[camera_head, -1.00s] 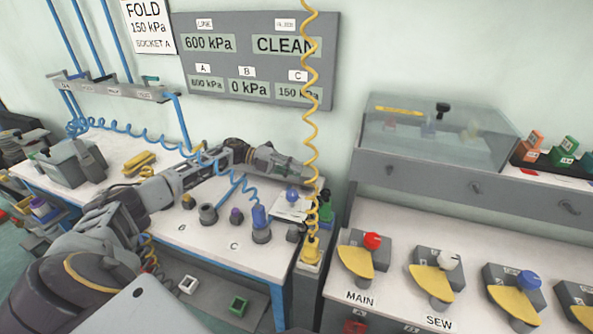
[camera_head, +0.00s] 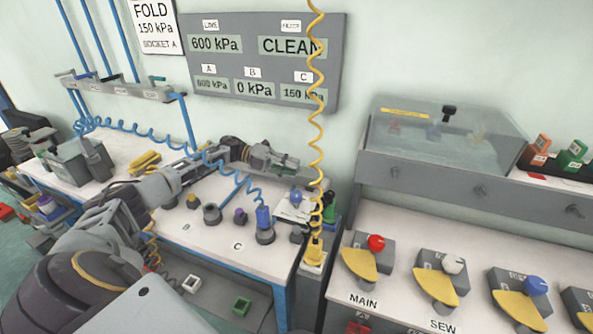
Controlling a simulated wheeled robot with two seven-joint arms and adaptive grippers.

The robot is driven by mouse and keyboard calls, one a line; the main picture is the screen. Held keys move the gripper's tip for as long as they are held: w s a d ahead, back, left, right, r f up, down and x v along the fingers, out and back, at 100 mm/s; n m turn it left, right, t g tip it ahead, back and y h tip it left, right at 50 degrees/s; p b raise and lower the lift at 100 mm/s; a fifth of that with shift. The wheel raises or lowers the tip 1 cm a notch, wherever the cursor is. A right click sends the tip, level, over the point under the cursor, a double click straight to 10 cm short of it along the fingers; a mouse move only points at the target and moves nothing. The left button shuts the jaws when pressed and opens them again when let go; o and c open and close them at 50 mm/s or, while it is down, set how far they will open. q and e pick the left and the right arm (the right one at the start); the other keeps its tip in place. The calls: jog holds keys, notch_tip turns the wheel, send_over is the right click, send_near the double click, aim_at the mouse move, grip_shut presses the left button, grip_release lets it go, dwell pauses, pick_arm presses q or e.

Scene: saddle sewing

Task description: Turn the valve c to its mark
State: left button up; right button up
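A label C (camera_head: 238,246) lies on the front of the white worktable. Behind it stand a blue-topped fitting (camera_head: 264,222) with a coiled blue hose, a small purple-topped fitting (camera_head: 240,216) and a grey open cup-like fitting (camera_head: 212,213). I cannot tell which part is valve c. The wall board (camera_head: 262,60) reads 600 kPa under A, 0 kPa under B and 150 kPa under C. My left arm reaches across the table from the left. My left gripper (camera_head: 290,167) is above the table's back, behind the blue-topped fitting; its fingers are too small to read. My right gripper is out of view.
A coiled yellow hose (camera_head: 316,150) hangs at the table's right end. A grey rack (camera_head: 120,88) with blue pipes is on the wall at left. At right, a bench holds yellow dials, including MAIN (camera_head: 361,262) and SEW (camera_head: 436,287), below a clear-covered box (camera_head: 440,135).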

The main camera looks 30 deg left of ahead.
pick_arm(q)
jog(key=v, duration=0.8)
jog(key=shift+a, duration=0.4)
jog(key=shift+s, duration=0.1)
